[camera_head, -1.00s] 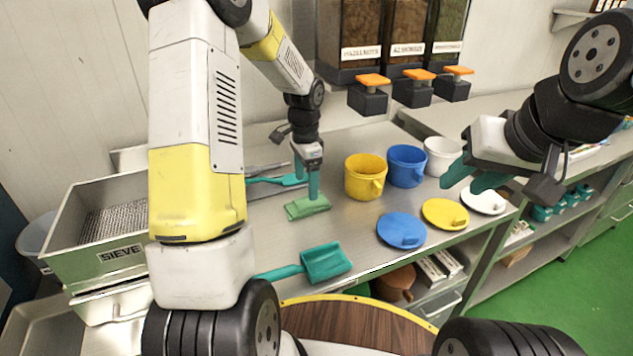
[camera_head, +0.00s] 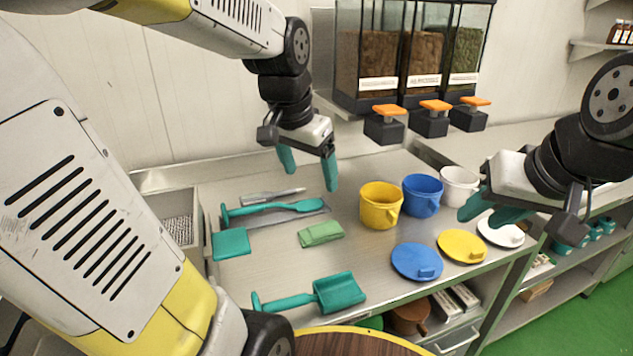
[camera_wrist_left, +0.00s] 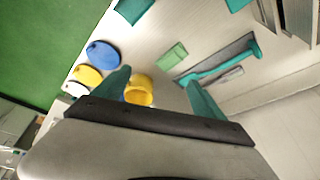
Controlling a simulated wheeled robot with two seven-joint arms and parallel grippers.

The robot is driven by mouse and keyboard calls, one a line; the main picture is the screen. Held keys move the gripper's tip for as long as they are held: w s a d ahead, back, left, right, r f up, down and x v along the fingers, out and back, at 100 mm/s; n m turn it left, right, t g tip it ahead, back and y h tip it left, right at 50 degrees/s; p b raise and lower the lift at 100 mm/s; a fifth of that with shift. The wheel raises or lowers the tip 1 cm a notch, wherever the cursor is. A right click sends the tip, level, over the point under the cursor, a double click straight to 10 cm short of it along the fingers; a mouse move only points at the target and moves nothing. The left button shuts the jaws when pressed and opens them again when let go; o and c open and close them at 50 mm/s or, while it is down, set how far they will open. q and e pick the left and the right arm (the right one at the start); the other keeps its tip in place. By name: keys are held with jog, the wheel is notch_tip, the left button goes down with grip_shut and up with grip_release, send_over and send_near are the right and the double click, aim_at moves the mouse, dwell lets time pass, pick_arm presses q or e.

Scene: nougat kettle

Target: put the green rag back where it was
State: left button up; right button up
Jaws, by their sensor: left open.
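The green rag (camera_head: 321,234), a small folded light-green cloth, lies flat on the steel table, left of the yellow mug (camera_head: 380,206). It also shows in the left wrist view (camera_wrist_left: 172,55). My left gripper (camera_head: 310,180) is open and empty, raised above the table behind the rag and apart from it. In the left wrist view its two teal fingers (camera_wrist_left: 157,82) stand wide apart with nothing between them. My right gripper (camera_head: 485,212) hangs over the right side near the white mug and lids; I cannot tell how far its fingers are apart.
A teal long-handled tool (camera_head: 275,207) lies on a grey tray at the back. A teal scraper (camera_head: 231,244) and scoop (camera_head: 338,292) lie left and in front. Blue (camera_head: 421,196) and white (camera_head: 459,186) mugs, coloured lids (camera_head: 416,261) and dispensers (camera_head: 384,128) stand right and behind.

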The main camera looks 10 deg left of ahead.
pick_arm(q)
jog(key=s+d+r+n+t+h, duration=0.1)
jog(key=s+n+t, duration=0.1)
jog(key=s, duration=0.6)
jog(key=shift+s+r+n, duration=0.15)
jog(key=shift+s+n, duration=0.25)
jog(key=shift+n, duration=0.5)
